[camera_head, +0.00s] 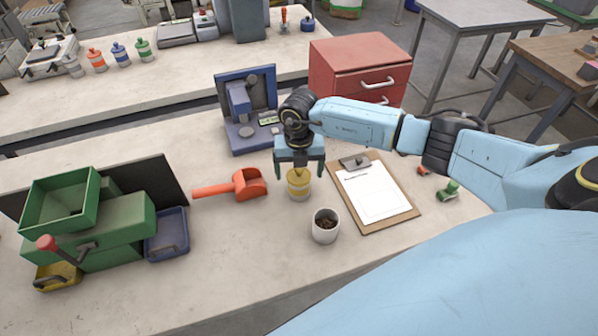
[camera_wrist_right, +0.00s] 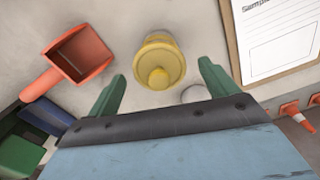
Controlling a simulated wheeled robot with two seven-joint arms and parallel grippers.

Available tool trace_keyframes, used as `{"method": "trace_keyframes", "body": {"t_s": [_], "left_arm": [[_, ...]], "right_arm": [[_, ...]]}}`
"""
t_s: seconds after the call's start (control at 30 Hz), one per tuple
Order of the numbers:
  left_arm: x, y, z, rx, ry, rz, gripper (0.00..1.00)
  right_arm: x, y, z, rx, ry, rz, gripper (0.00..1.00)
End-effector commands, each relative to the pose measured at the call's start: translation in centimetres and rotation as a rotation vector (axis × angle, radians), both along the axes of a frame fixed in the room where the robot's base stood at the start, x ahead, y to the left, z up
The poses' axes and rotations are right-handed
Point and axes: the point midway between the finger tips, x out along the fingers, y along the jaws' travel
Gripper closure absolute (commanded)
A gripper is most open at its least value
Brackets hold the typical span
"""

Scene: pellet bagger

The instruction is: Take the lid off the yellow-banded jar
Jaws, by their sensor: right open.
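The yellow-banded jar (camera_head: 299,185) stands upright on the near table with its yellow lid on. In the right wrist view the lid (camera_wrist_right: 160,62) with its round knob (camera_wrist_right: 158,79) shows from above. My right gripper (camera_head: 300,168) is open right above the jar, its fingers pointing down to either side of the lid. In the right wrist view the two green fingertips (camera_wrist_right: 163,80) are apart, with a gap between each finger and the lid. My left gripper does not show in either view.
An orange scoop (camera_head: 240,185) lies left of the jar. A white cup (camera_head: 325,226) with dark contents stands in front of it. A clipboard (camera_head: 402,213) lies to the right, and a blue device (camera_head: 232,136) stands behind. Table space at front centre is clear.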

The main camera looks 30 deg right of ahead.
Motion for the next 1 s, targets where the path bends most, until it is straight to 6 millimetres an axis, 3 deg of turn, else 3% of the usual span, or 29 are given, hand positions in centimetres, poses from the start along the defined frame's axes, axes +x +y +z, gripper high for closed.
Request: {"method": "trace_keyframes", "body": {"t_s": [0.17, 0.5, 0.83, 1.0], "left_arm": [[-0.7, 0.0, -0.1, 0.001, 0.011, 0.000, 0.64], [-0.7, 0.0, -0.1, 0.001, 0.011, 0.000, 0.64], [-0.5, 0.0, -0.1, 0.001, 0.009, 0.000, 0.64], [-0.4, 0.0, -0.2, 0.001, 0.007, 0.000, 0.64]], "right_arm": [[0.0, 0.0, 0.0, 0.000, 0.000, 0.001, 0.17], [0.0, 0.0, 0.1, 0.000, 0.000, 0.000, 0.60], [0.1, 0.0, 0.4, 0.000, -0.002, 0.001, 0.60], [0.1, 0.0, 3.0, 0.001, -0.005, 0.002, 0.60]]}}
